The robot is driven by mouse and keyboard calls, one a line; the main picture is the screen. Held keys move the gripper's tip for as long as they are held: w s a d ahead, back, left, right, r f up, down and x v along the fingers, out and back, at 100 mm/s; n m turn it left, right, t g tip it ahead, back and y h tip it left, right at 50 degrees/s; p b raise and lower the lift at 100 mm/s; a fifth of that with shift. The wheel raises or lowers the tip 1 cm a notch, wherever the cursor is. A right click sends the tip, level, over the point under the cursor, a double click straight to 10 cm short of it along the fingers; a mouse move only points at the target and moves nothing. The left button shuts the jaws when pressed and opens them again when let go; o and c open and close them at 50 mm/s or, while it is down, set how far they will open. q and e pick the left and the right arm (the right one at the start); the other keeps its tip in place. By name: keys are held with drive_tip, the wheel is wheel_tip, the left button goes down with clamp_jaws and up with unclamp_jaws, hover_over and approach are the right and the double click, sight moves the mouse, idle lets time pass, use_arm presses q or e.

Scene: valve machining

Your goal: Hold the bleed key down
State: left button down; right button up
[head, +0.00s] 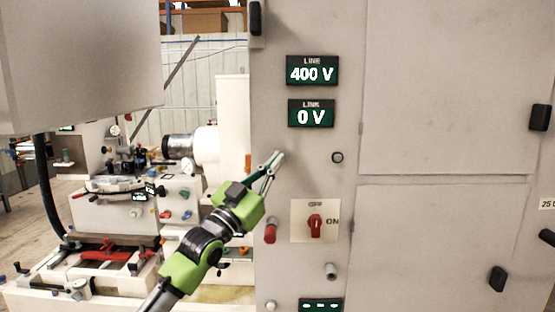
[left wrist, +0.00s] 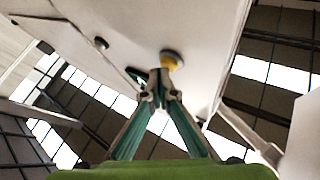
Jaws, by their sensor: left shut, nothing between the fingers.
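A round yellow key (left wrist: 172,61), likely the bleed key, sticks out of the pale cabinet face in the left wrist view. My left gripper (left wrist: 160,88) is shut and empty, with its fingertips at the yellow key's edge; I cannot tell whether they touch or press it. In the head view the left gripper (head: 276,159) reaches the cabinet front (head: 300,170), and the key is not visible there. The LINE display (head: 312,70) reads 400 V and the LINK display (head: 311,114) reads 0 V. My right gripper is not in view.
Below the gripper are a red knob (head: 270,231) and a red rotary switch (head: 316,226) on a plate marked OFF and ON. A small round button (head: 337,158) is to the right. A machine (head: 130,205) with clamps and levers stands at left.

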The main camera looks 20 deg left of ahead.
use_arm(q)
drive_tip(key=shift+s+d, duration=0.2)
drive_tip(key=shift+s, duration=0.55)
drive_tip(key=shift+s+p, duration=0.1)
drive_tip(key=shift+p, duration=0.25)
drive_tip(key=s, duration=0.2)
drive_tip(key=s+d+p, duration=0.1)
drive_tip(key=s, duration=0.1)
drive_tip(key=shift+s+d+p, duration=0.2)
drive_tip(key=shift+s+p, duration=0.1)
drive_tip(key=shift+f, duration=0.1)
idle(0.6)
